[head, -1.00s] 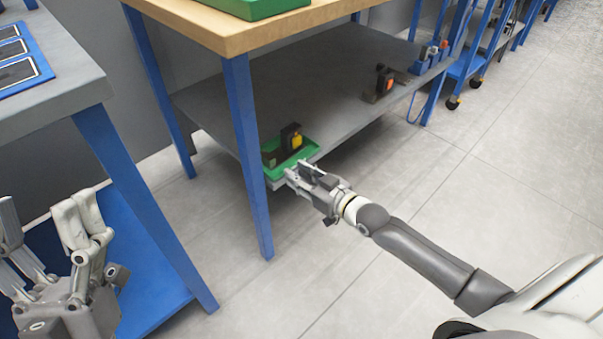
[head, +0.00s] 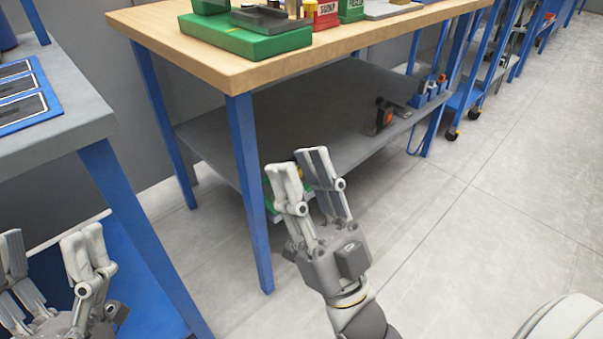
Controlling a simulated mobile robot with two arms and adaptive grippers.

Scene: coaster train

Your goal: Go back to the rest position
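My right gripper (head: 306,180) is in the middle of the head view, raised in front of the workbench, fingers pointing up and apart.
The wooden workbench (head: 340,48) carries a green block (head: 245,38) and small red and green containers. Its grey lower shelf (head: 330,110) holds a dark orange-marked part (head: 385,115). A grey table (head: 70,120) stands at left. The floor at right is clear.

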